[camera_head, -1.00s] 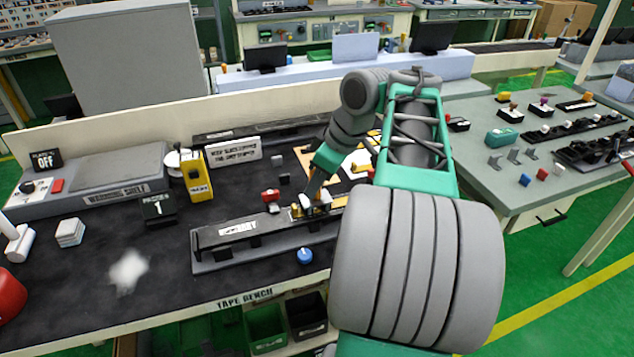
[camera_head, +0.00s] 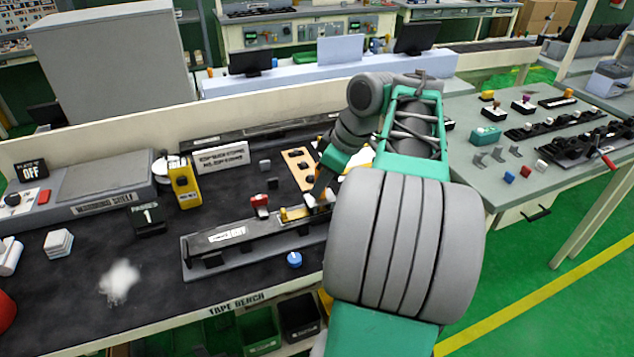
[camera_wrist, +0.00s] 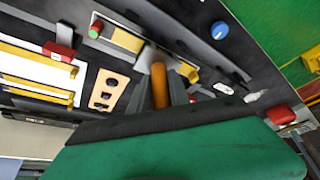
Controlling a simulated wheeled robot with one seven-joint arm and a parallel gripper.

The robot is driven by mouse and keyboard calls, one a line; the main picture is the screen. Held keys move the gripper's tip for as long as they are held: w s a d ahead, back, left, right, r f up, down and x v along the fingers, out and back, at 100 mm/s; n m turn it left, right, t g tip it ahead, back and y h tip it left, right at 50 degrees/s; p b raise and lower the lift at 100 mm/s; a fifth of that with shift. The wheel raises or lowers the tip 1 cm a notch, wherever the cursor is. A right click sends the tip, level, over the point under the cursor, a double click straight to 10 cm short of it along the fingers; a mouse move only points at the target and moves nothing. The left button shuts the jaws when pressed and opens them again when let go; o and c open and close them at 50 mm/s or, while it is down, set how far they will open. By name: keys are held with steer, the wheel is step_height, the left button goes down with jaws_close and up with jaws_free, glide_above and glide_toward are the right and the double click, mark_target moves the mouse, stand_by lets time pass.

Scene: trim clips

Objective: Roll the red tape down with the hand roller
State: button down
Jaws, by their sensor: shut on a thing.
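My gripper (camera_head: 320,188) is over the right part of the long grey fixture (camera_head: 205,266) on the bench. In the wrist view its fingers (camera_wrist: 162,88) are shut around an upright orange handle (camera_wrist: 159,75), apparently the hand roller's. I cannot make out the red tape clearly.
A blue knob (camera_head: 294,259) is in front of the fixture. A wooden plate with holes (camera_head: 299,168) lies behind it. A yellow device (camera_head: 185,184) and a warming shelf (camera_head: 100,188) stand at left. My arm hides the bench's right end.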

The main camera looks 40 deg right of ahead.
steer(key=shift+s+d+f+p, duration=0.1)
steer(key=shift+s+d+p, duration=0.2)
steer(key=shift+d, duration=0.5)
steer(key=shift+s+d+f+p, duration=0.1)
steer(key=shift+s+d+p, duration=0.15)
steer(key=shift+d, duration=0.55)
steer(key=shift+s+d+f+p, duration=0.1)
steer(key=shift+s+d+p, duration=0.15)
steer(key=shift+d, duration=0.55)
steer(key=shift+r, duration=0.1)
step_height(320, 180, up, 8)
steer(key=p, duration=0.8)
steer(key=shift+w+r, duration=0.15)
steer(key=shift+w, duration=0.05)
steer(key=shift+d, duration=0.1)
